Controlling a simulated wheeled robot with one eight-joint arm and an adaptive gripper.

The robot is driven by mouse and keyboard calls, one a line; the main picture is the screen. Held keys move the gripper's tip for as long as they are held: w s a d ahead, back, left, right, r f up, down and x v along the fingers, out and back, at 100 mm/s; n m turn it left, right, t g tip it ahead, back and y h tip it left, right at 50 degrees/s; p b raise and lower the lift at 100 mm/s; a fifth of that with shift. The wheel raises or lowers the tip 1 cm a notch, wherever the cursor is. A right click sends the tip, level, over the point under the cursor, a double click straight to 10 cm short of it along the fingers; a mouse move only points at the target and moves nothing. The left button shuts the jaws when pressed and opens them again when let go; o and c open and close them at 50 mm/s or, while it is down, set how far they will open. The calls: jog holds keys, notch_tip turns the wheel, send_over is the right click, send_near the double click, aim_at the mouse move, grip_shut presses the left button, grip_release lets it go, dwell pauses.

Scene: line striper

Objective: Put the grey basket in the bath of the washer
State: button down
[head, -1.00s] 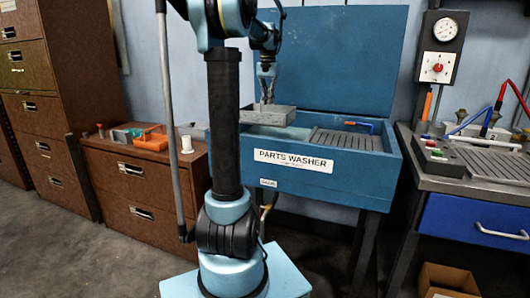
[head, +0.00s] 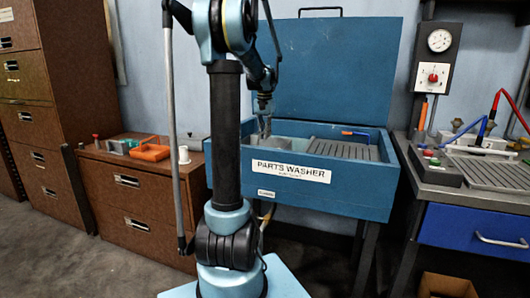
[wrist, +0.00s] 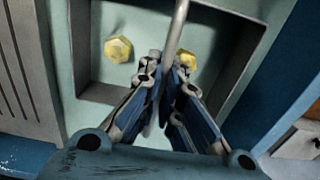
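The blue parts washer (head: 345,193) stands at the centre of the head view with its lid up. The grey basket (head: 290,129) is low in the left part of its bath, its lower part hidden by the front wall. My gripper (head: 264,133) reaches down over it. In the wrist view, the basket (wrist: 78,45) holds two yellow hex nuts (wrist: 118,49). Its thin grey handle (wrist: 178,30) runs between the fingers of my gripper (wrist: 165,75), which look shut on it. Whether the basket touches the bath floor is hidden.
A steel bench (head: 450,190) stands to the right. A brown cabinet (head: 130,205) with an orange basket (head: 150,152) stands to the left.

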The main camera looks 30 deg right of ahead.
jog(key=shift+f, duration=3.1)
jog(key=c, duration=1.8)
grip_release()
notch_tip(320, 180, up, 12)
jog(key=shift+r, duration=0.1)
